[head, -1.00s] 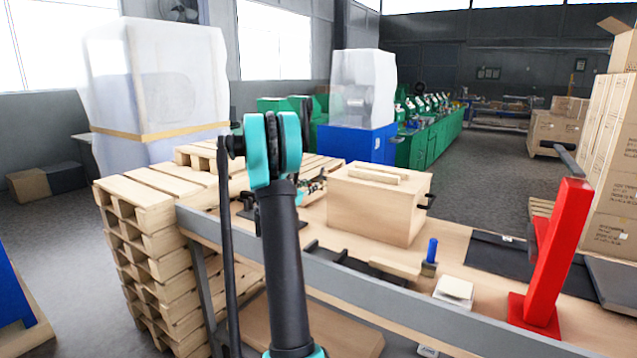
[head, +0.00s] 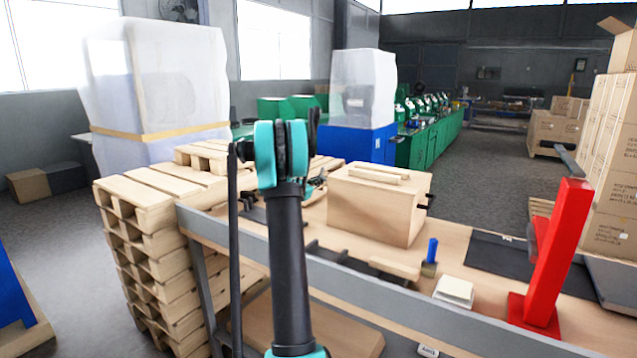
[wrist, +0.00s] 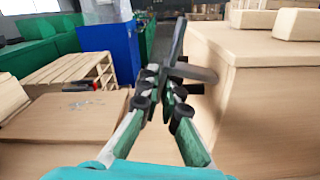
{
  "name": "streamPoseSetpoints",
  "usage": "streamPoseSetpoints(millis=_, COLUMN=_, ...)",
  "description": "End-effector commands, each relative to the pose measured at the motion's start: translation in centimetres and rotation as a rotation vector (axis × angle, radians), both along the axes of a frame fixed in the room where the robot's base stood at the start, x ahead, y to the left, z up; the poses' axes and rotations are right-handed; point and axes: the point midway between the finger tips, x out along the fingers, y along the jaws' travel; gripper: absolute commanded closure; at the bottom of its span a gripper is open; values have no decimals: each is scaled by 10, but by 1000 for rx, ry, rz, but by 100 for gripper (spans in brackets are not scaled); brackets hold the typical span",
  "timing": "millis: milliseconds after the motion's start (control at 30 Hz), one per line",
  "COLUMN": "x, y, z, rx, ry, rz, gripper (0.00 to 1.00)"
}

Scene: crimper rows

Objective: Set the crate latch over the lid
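The wooden crate (head: 368,212) stands on the bench with its lid (head: 380,182) on top and a batten across the lid. A small dark fitting (head: 429,200), which may be the latch, sticks out at its right side. In the wrist view the crate (wrist: 262,108) fills the right side. My gripper (wrist: 163,84) is just left of the crate, its fingers converging. Dark flat pieces at the fingertips overlap the crate's edge in the picture; I cannot tell whether they are finger pads or a latch part, nor whether they touch. My arm mostly hides the gripper in the head view.
A red post (head: 556,255) stands at the bench's right. Stacked pallets (head: 150,225) stand left of the bench.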

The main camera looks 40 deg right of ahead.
Motion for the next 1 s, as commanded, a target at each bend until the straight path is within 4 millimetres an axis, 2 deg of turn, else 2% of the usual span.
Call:
streamPoseSetpoints(millis=367, x=0, y=0, z=0, rx=4, ry=-10, rz=-1, gripper=100)
streamPoseSetpoints(millis=567, x=0, y=0, z=4, rx=30, ry=-72, rz=-1, gripper=100)
streamPoseSetpoints(millis=1000, x=-1, y=0, z=21, rx=169, ry=-407, rz=-1, gripper=100)
